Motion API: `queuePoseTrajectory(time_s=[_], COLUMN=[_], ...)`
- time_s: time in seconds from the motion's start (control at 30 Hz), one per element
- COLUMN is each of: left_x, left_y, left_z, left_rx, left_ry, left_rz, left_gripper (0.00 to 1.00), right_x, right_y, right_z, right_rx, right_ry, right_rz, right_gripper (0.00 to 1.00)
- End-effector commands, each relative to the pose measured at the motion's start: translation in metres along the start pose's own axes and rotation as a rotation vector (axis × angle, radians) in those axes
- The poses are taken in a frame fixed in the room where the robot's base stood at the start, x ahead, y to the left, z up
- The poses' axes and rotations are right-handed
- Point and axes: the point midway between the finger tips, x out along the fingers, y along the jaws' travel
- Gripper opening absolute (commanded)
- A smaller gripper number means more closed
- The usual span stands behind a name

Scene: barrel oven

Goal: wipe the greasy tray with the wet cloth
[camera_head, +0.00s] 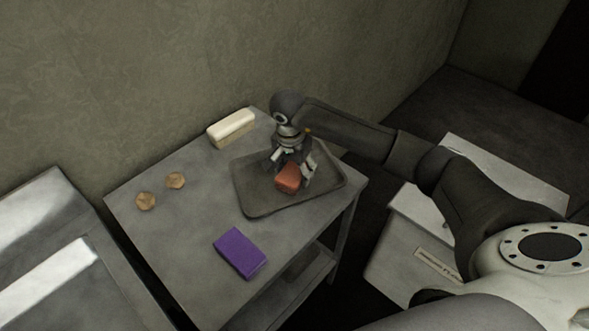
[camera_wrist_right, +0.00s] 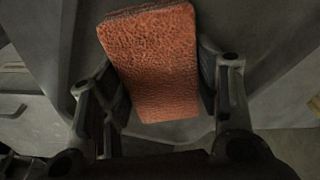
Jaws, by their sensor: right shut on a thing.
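The tray (camera_head: 262,204) is a dark, shallow rectangle with a raised rim, lying on the right part of the grey table. My right gripper (camera_head: 290,182) is over the tray, pointing down. It is shut on an orange-red textured block-shaped cloth (camera_head: 288,178). The cloth (camera_wrist_right: 153,62) also shows between the two fingers in the right wrist view. The cloth is at or just above the tray's surface; I cannot tell whether it touches. My left gripper is not in view.
A purple block (camera_head: 240,252) lies at the table's front. A cream and tan brush-like block (camera_head: 231,128) lies at the back. Two small brown pieces (camera_head: 146,201) (camera_head: 176,180) are at the left. A white box (camera_head: 405,255) stands right of the table (camera_head: 185,235).

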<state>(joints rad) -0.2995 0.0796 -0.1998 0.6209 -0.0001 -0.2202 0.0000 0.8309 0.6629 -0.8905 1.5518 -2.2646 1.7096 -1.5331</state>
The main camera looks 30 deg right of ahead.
Motion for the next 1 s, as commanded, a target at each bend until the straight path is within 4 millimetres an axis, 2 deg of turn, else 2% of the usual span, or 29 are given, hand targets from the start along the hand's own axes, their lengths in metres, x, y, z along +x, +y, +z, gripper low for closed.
queuePoseTrajectory(time_s=[0.17, 0.5, 0.67, 0.87, 1.0], left_x=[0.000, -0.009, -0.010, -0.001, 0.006], left_y=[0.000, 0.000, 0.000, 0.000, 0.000], left_z=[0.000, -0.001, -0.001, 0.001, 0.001], left_rx=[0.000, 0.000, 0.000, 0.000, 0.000], left_ry=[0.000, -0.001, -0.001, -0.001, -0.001], left_rz=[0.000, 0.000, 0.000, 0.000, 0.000], left_gripper=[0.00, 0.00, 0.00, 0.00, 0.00], right_x=[0.000, -0.004, -0.004, 0.002, 0.003], right_y=[0.001, 0.023, 0.028, 0.028, 0.021], right_z=[0.001, 0.018, 0.022, 0.023, 0.018], right_rx=[0.000, -0.002, 0.000, 0.000, 0.001], right_ry=[0.001, 0.000, 0.000, 0.000, 0.000], right_rz=[0.000, 0.000, 0.000, 0.000, -0.001], right_gripper=[0.38, 0.38, 0.38, 0.38, 0.38])
